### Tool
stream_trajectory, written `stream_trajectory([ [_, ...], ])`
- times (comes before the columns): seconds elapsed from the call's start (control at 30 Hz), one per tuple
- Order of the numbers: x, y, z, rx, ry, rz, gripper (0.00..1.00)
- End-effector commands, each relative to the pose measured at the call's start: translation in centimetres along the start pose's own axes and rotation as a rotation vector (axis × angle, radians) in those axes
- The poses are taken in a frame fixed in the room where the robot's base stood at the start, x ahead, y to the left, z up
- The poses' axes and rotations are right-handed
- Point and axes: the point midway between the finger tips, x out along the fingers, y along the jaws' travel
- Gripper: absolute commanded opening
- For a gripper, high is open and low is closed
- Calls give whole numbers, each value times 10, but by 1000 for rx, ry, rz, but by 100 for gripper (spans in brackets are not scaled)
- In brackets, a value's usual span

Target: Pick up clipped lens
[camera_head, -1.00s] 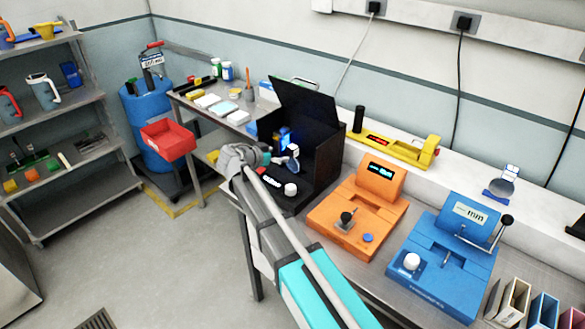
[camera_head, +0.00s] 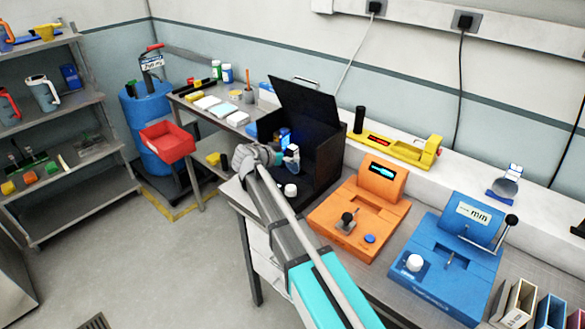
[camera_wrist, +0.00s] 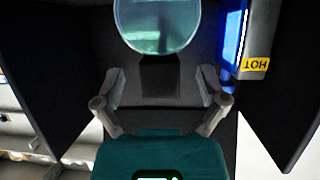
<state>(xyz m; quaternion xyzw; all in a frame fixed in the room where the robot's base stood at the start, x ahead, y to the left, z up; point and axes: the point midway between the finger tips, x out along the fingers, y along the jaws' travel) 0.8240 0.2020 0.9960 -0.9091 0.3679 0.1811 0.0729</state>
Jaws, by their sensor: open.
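In the wrist view, a round, pale teal, see-through lens (camera_wrist: 158,22) stands at the top with a dark block, seemingly its clip (camera_wrist: 160,76), below it. My gripper (camera_wrist: 160,82) is open, with one finger on each side of the dark block and gaps on both sides. Whether the fingers are level with the block in depth is unclear. In the head view, my gripper reaches into the open black box (camera_head: 315,150), and my wrist hides most of the fingers. A small pale piece, perhaps the lens (camera_head: 291,154), shows inside the box.
A glowing blue lamp (camera_wrist: 233,38) with a yellow HOT label (camera_wrist: 254,65) is close right of the lens. Dark box walls flank my gripper. An orange device (camera_head: 345,222) and a blue device (camera_head: 440,270) stand right of the box. Another round lens (camera_head: 505,187) stands on the ledge.

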Motion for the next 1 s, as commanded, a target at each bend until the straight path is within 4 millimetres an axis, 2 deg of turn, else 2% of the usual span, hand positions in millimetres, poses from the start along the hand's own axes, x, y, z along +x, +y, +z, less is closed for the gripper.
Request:
stream_trajectory([
  [0.03,8,-1,2,0,0,0,91],
  [0.2,20,0,1,1,0,0,91],
  [0.8,21,0,0,0,0,-1,91],
  [1.0,21,0,0,0,0,-1,54],
])
